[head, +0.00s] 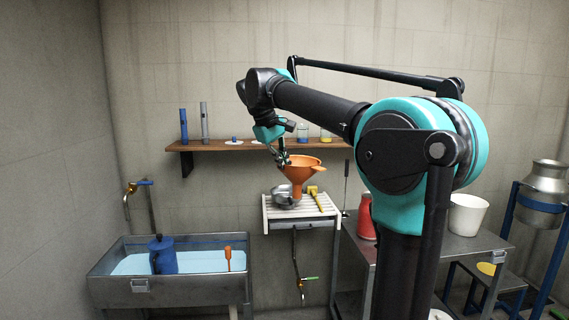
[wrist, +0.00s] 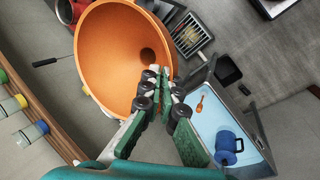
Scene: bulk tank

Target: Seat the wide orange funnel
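The wide orange funnel (head: 304,170) is at my gripper (head: 283,160), in front of the wall and over the white slatted rack (head: 272,214) in the head view. Its bowl faces up and its narrow stem points down. In the wrist view the funnel (wrist: 105,50) fills the upper left, with its dark outlet hole visible. My gripper's fingers (wrist: 164,74) are closed at the funnel's rim, with the wall between the tips. I cannot tell whether the stem touches anything on the rack. The large metal milk can (head: 546,182) stands in a blue frame at the far right.
A grey metal piece (head: 283,193) and a yellow tool (head: 314,195) lie on the rack. A sink (head: 190,292) holds bluish liquid, a blue jug (head: 162,256) and a small orange item (head: 229,258). A shelf (head: 225,147) carries bottles. A white bucket (head: 469,214) stands on the metal table.

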